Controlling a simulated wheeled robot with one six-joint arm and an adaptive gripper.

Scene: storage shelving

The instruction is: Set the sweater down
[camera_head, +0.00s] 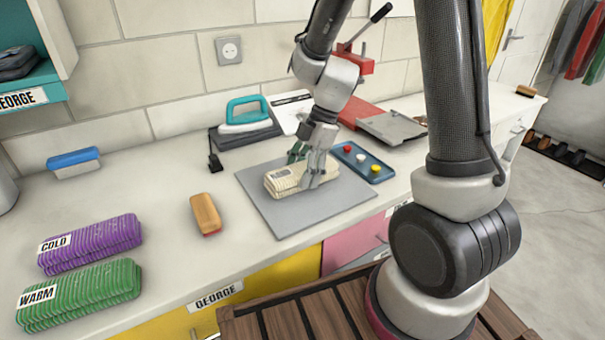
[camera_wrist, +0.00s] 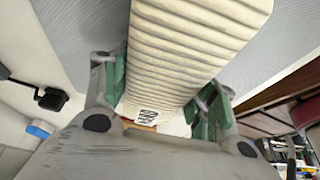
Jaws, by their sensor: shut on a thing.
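The sweater (camera_head: 285,182) is a cream, ribbed, folded bundle with a small printed label on its near left end. It is over the grey mat (camera_head: 305,217) on the counter and looks to be at or just above its surface; I cannot tell if it touches. My gripper (camera_head: 312,172) comes down from above and is shut on the sweater. In the wrist view the sweater (camera_wrist: 190,50) lies between the two green-padded fingers of my gripper (camera_wrist: 160,95), its ribs running across. The label shows close to the palm.
A purple "COLD" bundle (camera_head: 90,243) and a green "WARM" bundle (camera_head: 80,295) lie at the left. A brush (camera_head: 205,214) lies left of the mat. An iron (camera_head: 246,117) stands behind. A blue panel with coloured buttons (camera_head: 362,161) is close on the right.

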